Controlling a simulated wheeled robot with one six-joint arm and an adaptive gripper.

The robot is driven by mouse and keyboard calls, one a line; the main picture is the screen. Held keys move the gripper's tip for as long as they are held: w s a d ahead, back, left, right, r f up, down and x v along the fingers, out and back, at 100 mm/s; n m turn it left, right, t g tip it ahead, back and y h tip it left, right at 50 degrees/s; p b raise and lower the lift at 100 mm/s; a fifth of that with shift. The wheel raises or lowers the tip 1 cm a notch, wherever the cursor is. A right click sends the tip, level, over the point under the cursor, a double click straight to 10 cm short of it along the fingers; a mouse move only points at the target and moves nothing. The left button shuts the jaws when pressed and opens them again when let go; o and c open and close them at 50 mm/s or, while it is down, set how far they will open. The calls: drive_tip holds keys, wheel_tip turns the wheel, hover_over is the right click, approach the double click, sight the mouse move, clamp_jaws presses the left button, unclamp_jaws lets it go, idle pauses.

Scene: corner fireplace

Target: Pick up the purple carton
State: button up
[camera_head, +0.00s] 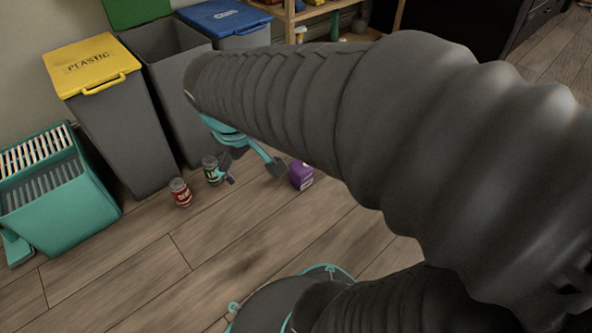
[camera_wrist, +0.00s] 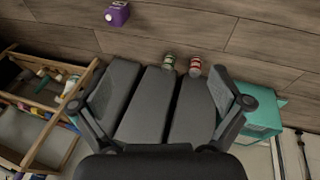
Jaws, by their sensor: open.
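The purple carton (camera_head: 302,175) stands on the wooden floor, with a pale mark on its side. In the wrist view the purple carton (camera_wrist: 117,14) is near the top edge, left of centre and beyond my fingers. My gripper (camera_head: 252,173) is open, its two fingers spread with nothing between them. In the head view the carton is just right of the right fingertip. In the wrist view my gripper (camera_wrist: 160,104) has its fingers on both sides, over the bins. My arm crosses the head view and hides part of the floor behind it.
A red can (camera_head: 180,192) and a green can (camera_head: 211,169) stand left of the carton. Behind are grey bins with a yellow lid (camera_head: 92,64), a green lid (camera_head: 137,10) and a blue lid (camera_head: 224,16).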

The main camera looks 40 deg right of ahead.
sight(295, 171)
drive_tip(key=w+d+f+n+g+h+p, duration=0.2)
drive_tip(key=w+d+f+n+g+h, duration=0.45)
drive_tip(key=w+d+f, duration=0.9)
drive_tip(key=w+d+f+n+t+h, duration=0.1)
drive_tip(key=w+f+n, duration=0.2)
drive_tip(key=f, duration=0.5)
drive_tip(key=w+d+f+n+t+h+p, duration=0.15)
drive_tip(key=f+n, duration=0.25)
drive_tip(key=f, duration=0.5)
drive_tip(key=w+d+f+n+t+h, duration=0.2)
drive_tip(key=w+f+n, duration=0.15)
drive_tip(key=f, duration=0.45)
drive_tip(key=x, duration=0.5)
drive_tip(key=b+x, duration=0.1)
drive_tip(key=x, duration=0.2)
drive_tip(key=shift+a+f, duration=0.15)
drive_tip(key=shift+f, duration=0.3)
drive_tip(key=d+f, duration=0.1)
drive_tip(key=d, duration=0.1)
drive_tip(key=d+f, duration=0.1)
drive_tip(key=shift+s+d+f+b, duration=0.2)
drive_tip(key=shift+d+b, duration=0.1)
drive_tip(key=shift+d, duration=0.1)
drive_tip(key=shift+d+f, duration=0.1)
drive_tip(key=shift+d, duration=0.25)
drive_tip(key=c, duration=1.2)
